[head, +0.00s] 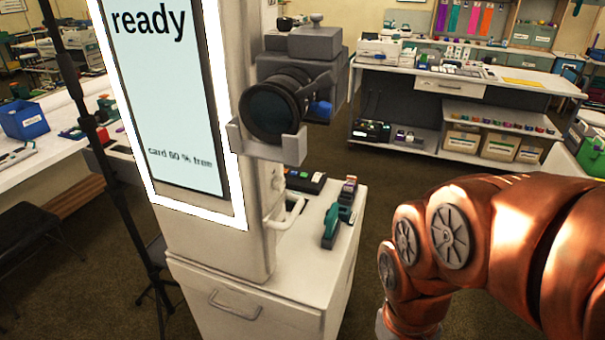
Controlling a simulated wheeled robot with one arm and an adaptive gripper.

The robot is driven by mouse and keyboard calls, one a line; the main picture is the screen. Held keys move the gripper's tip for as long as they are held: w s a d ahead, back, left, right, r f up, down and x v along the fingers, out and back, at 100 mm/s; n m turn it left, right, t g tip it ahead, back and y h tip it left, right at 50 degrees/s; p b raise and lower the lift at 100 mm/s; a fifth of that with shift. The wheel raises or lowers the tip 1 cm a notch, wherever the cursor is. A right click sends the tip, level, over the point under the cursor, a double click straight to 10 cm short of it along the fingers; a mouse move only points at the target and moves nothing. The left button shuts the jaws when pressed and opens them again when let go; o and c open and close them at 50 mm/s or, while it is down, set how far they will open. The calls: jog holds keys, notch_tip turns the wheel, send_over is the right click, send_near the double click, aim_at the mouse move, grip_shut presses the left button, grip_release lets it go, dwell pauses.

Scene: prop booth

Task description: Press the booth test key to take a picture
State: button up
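The photo booth (222,250) stands left of centre on a white cabinet. Its lit screen (150,95) reads "ready" at the top and small text like "card 60 % free" lower down. A dark camera (272,106) with a blue knob sits in a grey bracket on the booth's right side. I cannot make out the booth test key; no part in view is clearly marked as it. My copper-coloured arm fills the lower right, to the right of the booth and apart from it. My gripper is not in view.
The white cabinet (222,306) carries a green tool (331,227) and a dark box (306,181) on its top. A black stand (78,95) rises at the left. A workbench (470,80) with boxes stands at the back right. Carpet is clear between cabinet and bench.

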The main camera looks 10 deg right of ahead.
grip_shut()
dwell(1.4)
